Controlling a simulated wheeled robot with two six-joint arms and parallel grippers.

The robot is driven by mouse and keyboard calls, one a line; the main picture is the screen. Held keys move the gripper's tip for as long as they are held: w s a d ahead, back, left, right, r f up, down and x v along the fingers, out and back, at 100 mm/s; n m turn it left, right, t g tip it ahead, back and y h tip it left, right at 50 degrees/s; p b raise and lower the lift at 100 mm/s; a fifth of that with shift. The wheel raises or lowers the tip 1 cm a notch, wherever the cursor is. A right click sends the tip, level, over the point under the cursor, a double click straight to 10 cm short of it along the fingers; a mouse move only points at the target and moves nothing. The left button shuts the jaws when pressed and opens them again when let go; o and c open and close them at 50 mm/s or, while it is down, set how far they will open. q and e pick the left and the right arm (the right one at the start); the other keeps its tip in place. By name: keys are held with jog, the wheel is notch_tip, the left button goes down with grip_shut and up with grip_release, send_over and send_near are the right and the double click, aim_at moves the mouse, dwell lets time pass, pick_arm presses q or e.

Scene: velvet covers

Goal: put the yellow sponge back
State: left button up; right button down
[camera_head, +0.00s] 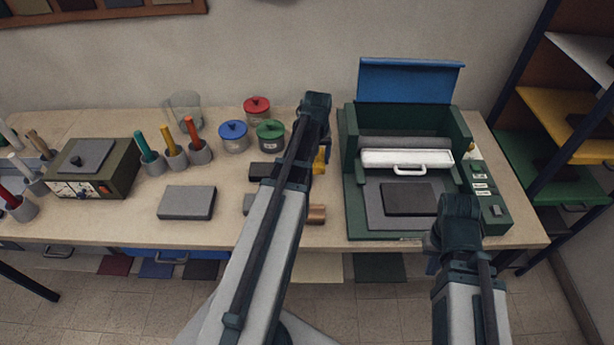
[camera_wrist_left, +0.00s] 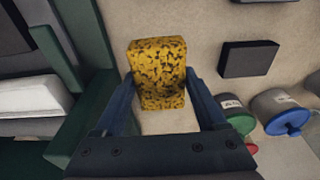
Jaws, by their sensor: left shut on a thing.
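The yellow sponge (camera_wrist_left: 158,62), mottled with dark specks, sits between the two blue fingers of my left gripper (camera_wrist_left: 162,88) in the left wrist view. The gripper is shut on it. In the head view the sponge (camera_head: 320,163) shows only as a small yellow patch beside my left gripper (camera_head: 324,150), above the bench and left of the green machine. My left arm hides part of the bench there. My right gripper (camera_head: 433,262) is at the bench's front edge, before the green machine. Its fingers are mostly hidden.
The green machine (camera_head: 352,205) has its blue lid (camera_head: 410,80) raised, and a white drawer front with a handle shows. Lidded jars (camera_head: 233,136), tool holders (camera_head: 200,152), grey blocks (camera_head: 187,203) and a dark meter box (camera_head: 110,165) stand to the left. A shelf rack (camera_head: 560,110) is at right.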

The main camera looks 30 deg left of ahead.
pick_arm(q)
jog(key=shift+w+a+f, duration=0.2)
jog(key=shift+a, duration=0.05)
jog(key=shift+d, duration=0.1)
jog(key=shift+s+f+b, duration=0.1)
jog(key=shift+f+b, duration=0.05)
jog(key=shift+b, duration=0.2)
jog(key=b, duration=0.6)
send_over(314, 183)
jog(key=f, duration=0.5)
jog(key=shift+s+d+f, duration=0.15)
jog(key=shift+s+f, duration=0.05)
jog(key=shift+f, duration=0.2)
notch_tip(314, 183, down, 4)
jog(key=b, duration=0.3)
jog(key=shift+r, duration=0.2)
